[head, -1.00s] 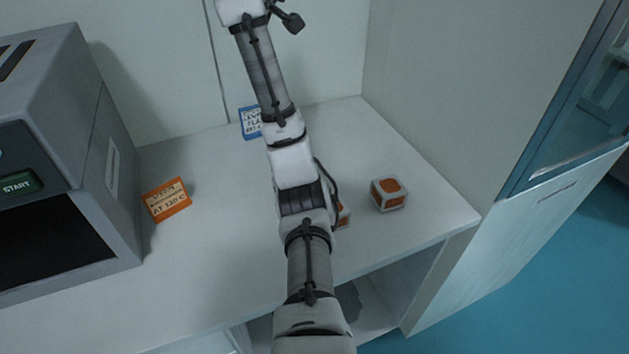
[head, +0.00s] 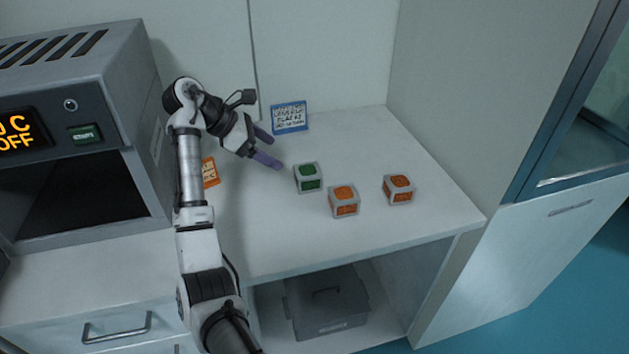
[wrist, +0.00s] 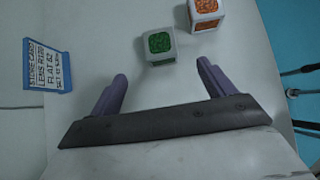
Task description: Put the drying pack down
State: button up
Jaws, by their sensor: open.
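Three small cube packs in grey frames stand on the white worktop. One is green (head: 308,178), and two are orange, one in the middle (head: 343,201) and one at the right (head: 398,189). The pictures do not show which of them is the drying pack. My gripper (head: 270,151) is open and empty, to the left of the green pack and apart from it. In the wrist view the green pack (wrist: 159,46) lies beyond my open fingers (wrist: 161,79), with one orange pack (wrist: 206,12) to its right.
A grey oven (head: 80,130) with an open dark chamber and a display ending in "C OFF" stands at the left. A blue sign (head: 290,117) stands at the back wall, and an orange sign (head: 210,173) is partly behind my arm. A grey bin (head: 327,302) sits below the worktop (head: 375,140).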

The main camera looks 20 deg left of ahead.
aim_at(307, 170)
jog(key=x, duration=0.7)
jog(key=shift+p, duration=0.3)
jog(key=p+x, duration=0.1)
jog(key=x, duration=0.4)
jog(key=shift+w+d+f+p, duration=0.1)
jog(key=shift+w+d+p, duration=0.1)
jog(key=shift+d+p, duration=0.15)
jog(key=c, duration=1.2)
